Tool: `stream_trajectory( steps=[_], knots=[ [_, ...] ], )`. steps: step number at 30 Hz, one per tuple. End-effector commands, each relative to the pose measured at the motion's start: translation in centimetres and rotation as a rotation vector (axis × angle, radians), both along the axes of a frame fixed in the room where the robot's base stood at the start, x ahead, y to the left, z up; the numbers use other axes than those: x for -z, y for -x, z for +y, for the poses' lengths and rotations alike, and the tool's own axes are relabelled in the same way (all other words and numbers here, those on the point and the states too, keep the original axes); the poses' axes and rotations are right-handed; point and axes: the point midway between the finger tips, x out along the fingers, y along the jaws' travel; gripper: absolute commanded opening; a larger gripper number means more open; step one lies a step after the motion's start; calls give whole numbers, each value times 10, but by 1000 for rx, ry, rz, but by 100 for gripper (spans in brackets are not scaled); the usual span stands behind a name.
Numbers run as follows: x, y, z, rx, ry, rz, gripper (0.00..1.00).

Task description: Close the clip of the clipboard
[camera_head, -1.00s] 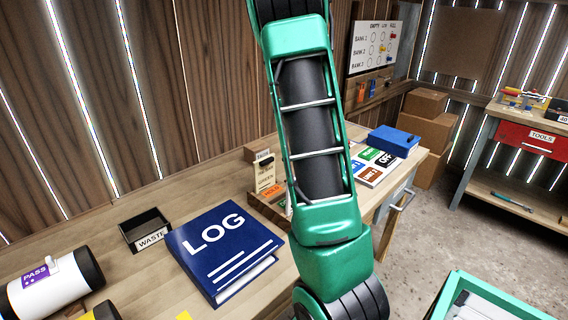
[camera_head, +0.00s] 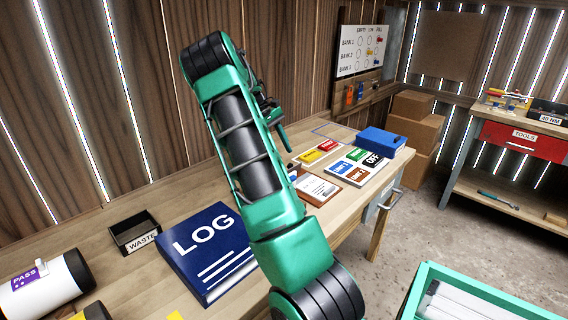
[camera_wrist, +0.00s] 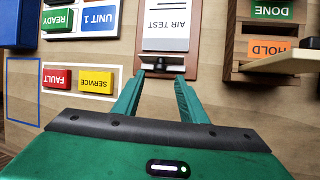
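The clipboard (camera_head: 316,190) lies on the workbench, a brown board with a white sheet, partly hidden by my arm in the head view. In the wrist view its brown board (camera_wrist: 187,61) bears a sheet reading "AIR TEST" (camera_wrist: 166,25). I see no contact. In the head view my gripper (camera_head: 284,136) is partly hidden behind my arm.
FAULT (camera_wrist: 57,79) and SERVICE (camera_wrist: 96,83) blocks lie left of the clipboard in the wrist view. A wooden rack (camera_wrist: 233,69) with DONE and HOLD labels stands right. A blue LOG binder (camera_head: 208,250), waste tray (camera_head: 135,232) and blue box (camera_head: 381,141) are on the bench.

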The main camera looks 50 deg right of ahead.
Motion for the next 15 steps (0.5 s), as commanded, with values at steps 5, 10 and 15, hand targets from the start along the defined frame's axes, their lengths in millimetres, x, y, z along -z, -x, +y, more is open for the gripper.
stream_trajectory(
  steps=[5, 10, 15],
  knots=[
    [26, 13, -5, 2, 0, 0, 38],
    [42, 21, -8, 2, 1, 0, 38],
    [48, 23, -9, 2, 0, -1, 38]
  ],
)
